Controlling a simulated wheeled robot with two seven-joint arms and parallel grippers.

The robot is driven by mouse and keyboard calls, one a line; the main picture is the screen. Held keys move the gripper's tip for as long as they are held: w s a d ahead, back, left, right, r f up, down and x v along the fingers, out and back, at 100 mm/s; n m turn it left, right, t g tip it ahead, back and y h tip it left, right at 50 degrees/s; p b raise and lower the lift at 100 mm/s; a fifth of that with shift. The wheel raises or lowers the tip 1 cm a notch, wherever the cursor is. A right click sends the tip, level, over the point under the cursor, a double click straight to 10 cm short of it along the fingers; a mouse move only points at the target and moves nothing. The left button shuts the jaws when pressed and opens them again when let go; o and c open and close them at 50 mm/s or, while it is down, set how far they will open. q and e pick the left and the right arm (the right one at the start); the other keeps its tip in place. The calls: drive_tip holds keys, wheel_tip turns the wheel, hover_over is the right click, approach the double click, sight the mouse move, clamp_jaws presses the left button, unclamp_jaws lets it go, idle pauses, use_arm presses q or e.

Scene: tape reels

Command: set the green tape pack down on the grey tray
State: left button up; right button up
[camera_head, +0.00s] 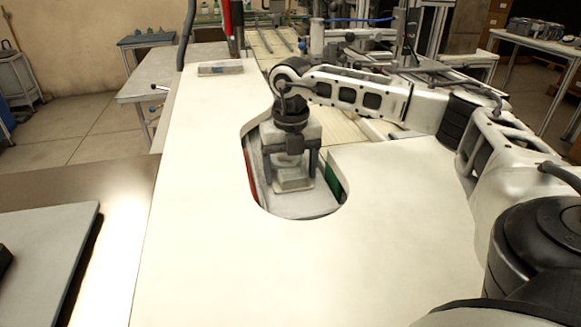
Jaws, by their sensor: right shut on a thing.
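My right gripper (291,184) points down into the rounded cutout of the white table, with its two fingers apart around a pale grey thing (292,184) and shut on it. Its exact shape is partly hidden by the fingers. A green piece (334,181) shows at the right edge of the cutout, outside the right finger. I cannot tell whether it is the green tape pack. A flat grey panel (45,255) lies at the lower left; I cannot tell whether it is the grey tray. My left gripper is not in view.
The white table (205,235) is mostly bare around the cutout. A red strip (251,178) lines the cutout's left side. A small clear flat box (220,68) lies at its far end. Machine frames and equipment stand behind.

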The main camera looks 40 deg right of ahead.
drive_tip(key=o, duration=1.1)
drive_tip(key=shift+f, duration=0.1)
wheel_tip(320, 180, up, 12)
drive_tip(key=shift+r, duration=0.2)
drive_tip(key=shift+s+f, duration=0.1)
